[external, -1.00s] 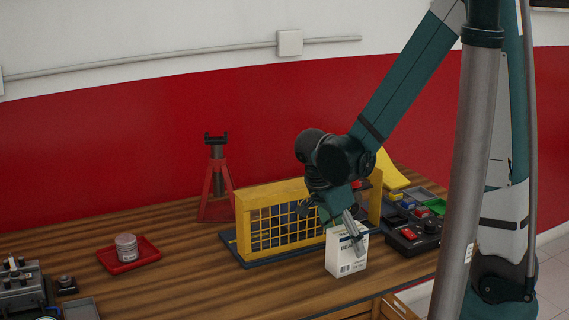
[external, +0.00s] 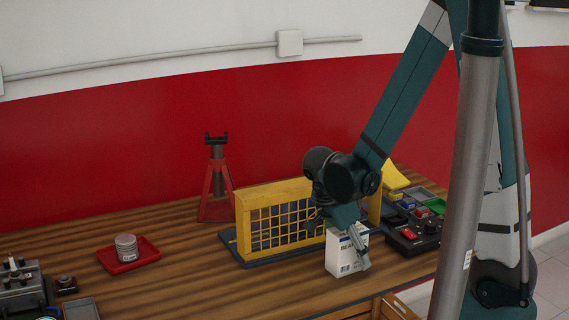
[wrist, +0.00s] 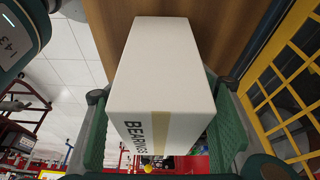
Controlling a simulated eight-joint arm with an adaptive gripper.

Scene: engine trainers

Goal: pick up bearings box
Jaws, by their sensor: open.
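The bearings box (external: 342,254) is a white upright carton with dark lettering, standing on the wooden bench in front of the yellow cage. In the wrist view the box (wrist: 165,75) fills the middle, with the word BEARINGS and a tan stripe on its side. My gripper (external: 354,240) is at the top of the box, pointing down. In the wrist view its green fingers lie on either side of the box, open, with the box between them. Whether either finger touches the box I cannot tell.
A yellow mesh cage (external: 285,222) stands right behind the box. A black control unit (external: 412,236) and small coloured bins lie to the right. A red jack stand (external: 216,180) is behind left. A red tray (external: 128,256) holds a tin.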

